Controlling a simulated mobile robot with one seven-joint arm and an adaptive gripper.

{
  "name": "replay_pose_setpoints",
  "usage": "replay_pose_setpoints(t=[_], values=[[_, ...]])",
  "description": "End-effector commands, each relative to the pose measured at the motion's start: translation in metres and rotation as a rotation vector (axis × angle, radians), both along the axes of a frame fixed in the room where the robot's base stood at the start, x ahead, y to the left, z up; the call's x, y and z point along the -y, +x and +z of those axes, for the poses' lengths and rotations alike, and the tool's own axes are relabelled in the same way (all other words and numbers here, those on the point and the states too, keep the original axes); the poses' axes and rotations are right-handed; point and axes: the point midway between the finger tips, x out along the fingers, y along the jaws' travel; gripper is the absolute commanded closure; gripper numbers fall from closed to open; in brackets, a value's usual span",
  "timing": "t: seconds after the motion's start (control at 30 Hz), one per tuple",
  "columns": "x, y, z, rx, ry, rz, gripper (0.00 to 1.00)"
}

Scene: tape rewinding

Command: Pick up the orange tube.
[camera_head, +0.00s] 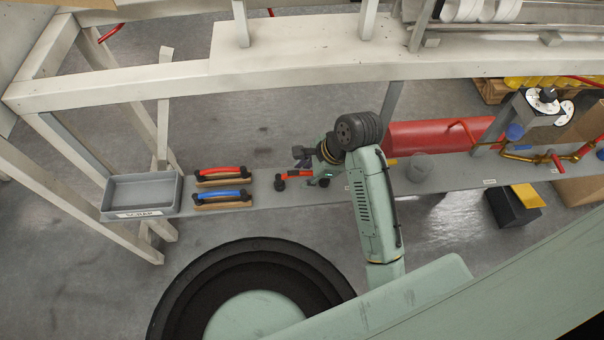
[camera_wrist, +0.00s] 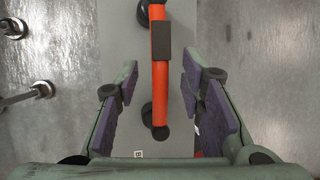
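The orange tube (camera_wrist: 160,85) has a dark sleeve and black end fittings and lies along the grey shelf in the wrist view. In the wrist view my gripper (camera_wrist: 162,88) is open, with one purple-padded finger on each side of the tube and visible gaps to both. Nothing is held. The height of the fingers above the tube is hard to tell.
A red cylinder (camera_head: 425,134) lies behind my arm. A pale frame beam (camera_head: 170,82) crosses above.

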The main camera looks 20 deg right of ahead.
Motion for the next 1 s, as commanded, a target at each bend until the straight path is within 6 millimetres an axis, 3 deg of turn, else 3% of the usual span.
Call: replay_pose_setpoints(t=[0.23,0.77,1.0], values=[[-0.0008,0.0008,-0.0022,0.001,0.000,0.001,0.64],[-0.0007,0.0006,-0.0019,0.000,0.000,0.001,0.99],[-0.0008,0.0005,-0.0019,0.000,0.000,0.001,1.00]])
